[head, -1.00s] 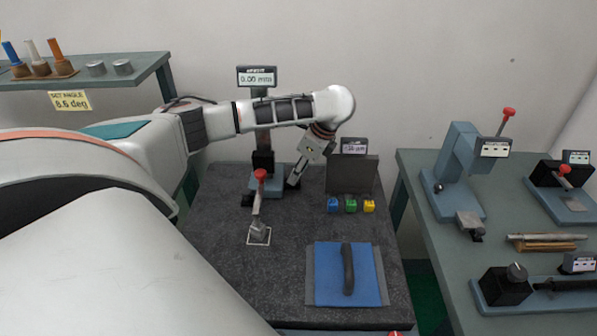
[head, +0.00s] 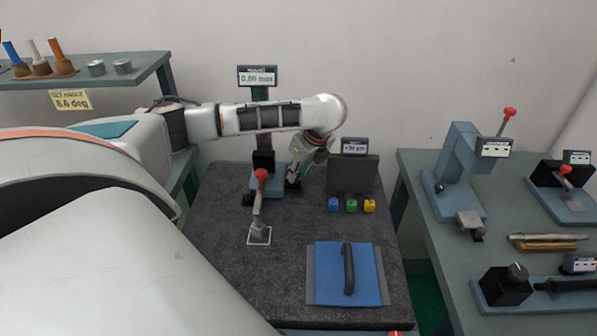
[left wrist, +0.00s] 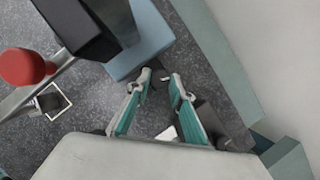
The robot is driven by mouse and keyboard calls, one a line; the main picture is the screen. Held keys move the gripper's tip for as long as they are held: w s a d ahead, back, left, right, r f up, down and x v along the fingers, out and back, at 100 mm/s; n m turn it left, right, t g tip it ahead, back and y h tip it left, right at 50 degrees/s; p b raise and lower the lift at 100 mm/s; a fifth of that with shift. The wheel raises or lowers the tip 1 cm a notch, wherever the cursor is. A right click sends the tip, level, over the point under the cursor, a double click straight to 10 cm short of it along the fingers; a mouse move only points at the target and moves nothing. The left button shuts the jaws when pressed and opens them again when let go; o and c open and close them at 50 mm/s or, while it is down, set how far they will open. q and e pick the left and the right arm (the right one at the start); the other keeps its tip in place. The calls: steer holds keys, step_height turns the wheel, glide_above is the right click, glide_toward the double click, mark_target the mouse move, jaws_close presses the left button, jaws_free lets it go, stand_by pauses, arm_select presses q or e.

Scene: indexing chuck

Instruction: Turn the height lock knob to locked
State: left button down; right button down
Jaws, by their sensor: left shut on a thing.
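The height gauge has a display reading about 0.00 mm (head: 257,76), a dark column, a black carriage (head: 263,160) and a blue-grey base (head: 266,188). The base also shows in the left wrist view (left wrist: 148,38). My left gripper (head: 292,180) points down at the right side of this base. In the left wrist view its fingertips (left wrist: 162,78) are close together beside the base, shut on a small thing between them. The height lock knob is not clearly visible; it seems to be what the fingertips hold, mostly hidden by them.
A red-ball lever (head: 261,175) stands in front of the gauge, left of my gripper. A dark upright plate (head: 352,174) and several coloured cubes (head: 350,205) are to the right. A blue mat (head: 328,275) with a dark bar lies in front.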

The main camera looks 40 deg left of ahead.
arm_select(q)
steer(key=m, duration=0.2)
steer(key=m+t, duration=0.1)
steer(key=m, duration=0.1)
steer(key=m+t+h, duration=0.1)
steer(key=m, duration=0.1)
steer(key=shift+s+a, duration=0.1)
steer(key=shift+s, duration=0.2)
steer(key=m, duration=0.2)
steer(key=m+t+h, duration=0.1)
steer(key=m, duration=0.2)
steer(key=shift+a+h, duration=0.1)
steer(key=shift+h, duration=0.2)
steer(key=shift+m, duration=0.4)
steer(key=c, duration=1.8)
jaws_free()
steer(key=shift+t, duration=0.3)
steer(key=v, duration=0.8)
